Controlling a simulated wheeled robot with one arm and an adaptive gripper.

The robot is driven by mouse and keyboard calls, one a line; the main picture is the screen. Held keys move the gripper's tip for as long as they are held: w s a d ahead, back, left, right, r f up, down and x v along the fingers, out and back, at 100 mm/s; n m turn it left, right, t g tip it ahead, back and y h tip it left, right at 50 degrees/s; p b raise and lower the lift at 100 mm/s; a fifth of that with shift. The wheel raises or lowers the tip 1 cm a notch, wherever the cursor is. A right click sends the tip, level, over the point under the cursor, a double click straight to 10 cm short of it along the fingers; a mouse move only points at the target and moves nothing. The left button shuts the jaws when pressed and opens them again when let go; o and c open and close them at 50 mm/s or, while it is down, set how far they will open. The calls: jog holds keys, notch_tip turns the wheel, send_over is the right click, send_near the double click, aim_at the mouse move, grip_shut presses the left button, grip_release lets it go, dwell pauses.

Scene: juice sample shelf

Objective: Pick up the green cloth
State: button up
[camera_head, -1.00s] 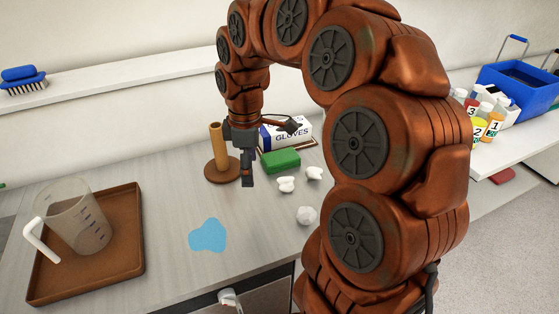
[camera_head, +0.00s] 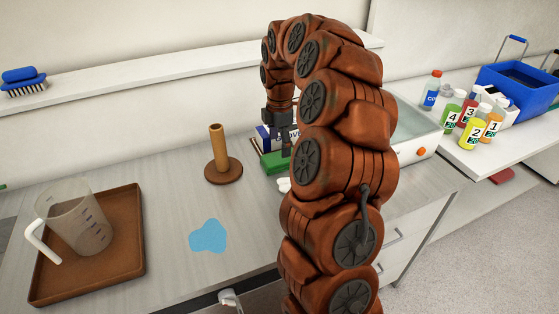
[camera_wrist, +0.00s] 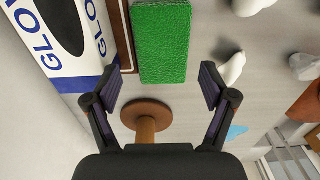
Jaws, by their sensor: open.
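The green cloth (camera_head: 273,163) lies on the counter as a thick, flat rectangular block, partly hidden behind my arm in the head view. In the wrist view the green cloth (camera_wrist: 163,45) shows large, beyond the fingertips and roughly between their lines. My gripper (camera_wrist: 160,82) is open and empty. In the head view my gripper (camera_head: 286,150) points down close by the cloth. The wrist view shows no contact between them.
A gloves box (camera_wrist: 68,40) stands beside the cloth. A wooden peg on a round base (camera_head: 220,170) is nearby. White crumpled pieces (camera_wrist: 232,68) lie on the other side. A blue puddle (camera_head: 208,236) and a brown tray with a jug (camera_head: 125,250) are left.

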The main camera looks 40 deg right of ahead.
aim_at(280, 157)
jog(key=shift+s+f+p, duration=0.15)
jog(key=shift+f+p, duration=0.9)
jog(key=shift+f, duration=1.7)
jog(key=shift+c, duration=0.2)
jog(key=c, duration=0.8)
